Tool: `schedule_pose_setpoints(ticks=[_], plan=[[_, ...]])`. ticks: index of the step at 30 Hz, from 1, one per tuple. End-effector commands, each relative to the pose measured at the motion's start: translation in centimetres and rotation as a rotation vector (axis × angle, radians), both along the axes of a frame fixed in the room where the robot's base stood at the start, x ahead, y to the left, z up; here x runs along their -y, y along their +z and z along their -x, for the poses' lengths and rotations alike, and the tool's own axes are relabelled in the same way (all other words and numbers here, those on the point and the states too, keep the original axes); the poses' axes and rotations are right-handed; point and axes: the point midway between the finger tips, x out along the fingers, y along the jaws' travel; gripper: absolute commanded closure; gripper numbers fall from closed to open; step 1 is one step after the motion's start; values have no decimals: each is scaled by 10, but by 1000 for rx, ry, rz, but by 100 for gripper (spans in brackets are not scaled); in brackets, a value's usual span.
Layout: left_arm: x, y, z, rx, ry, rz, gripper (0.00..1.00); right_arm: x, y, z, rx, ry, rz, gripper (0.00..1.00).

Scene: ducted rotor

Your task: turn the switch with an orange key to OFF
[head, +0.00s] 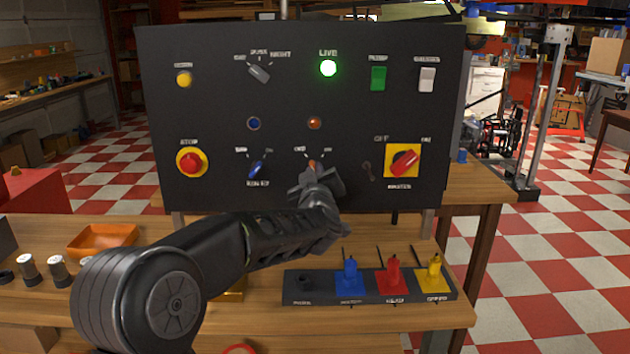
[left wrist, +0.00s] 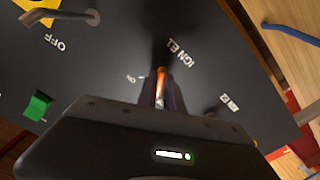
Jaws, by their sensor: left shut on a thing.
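The black panel (head: 220,105) stands upright on the bench. The switch with an orange key (head: 312,163) is at its lower middle, with small position labels above it. My left gripper (head: 313,172) reaches up to this switch and hides most of it. In the left wrist view the orange key (left wrist: 161,82) shows as a thin strip between the fingers of my left gripper (left wrist: 161,90), which are shut on it. The label IGN E1 lies beside it. The key's exact angle is hard to tell. My right gripper is in neither view.
A blue-key switch (head: 257,168) is left of the orange one. Below stands a dark rack (head: 330,293) with blue, red and yellow pieces. An orange tray (head: 102,239) is at left.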

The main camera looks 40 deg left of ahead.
Motion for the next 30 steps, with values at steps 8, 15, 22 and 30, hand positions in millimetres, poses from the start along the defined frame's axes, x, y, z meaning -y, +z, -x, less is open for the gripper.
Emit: schedule_pose_setpoints(ticks=[8,15,22,30], plan=[[0,-3,0,94,-1,128,100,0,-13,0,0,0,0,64],[1,-2,0,124,-1,170,100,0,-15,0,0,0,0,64],[1,-2,0,127,-1,174,100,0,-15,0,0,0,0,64],[1,-1,0,127,-1,172,78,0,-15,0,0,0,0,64]])
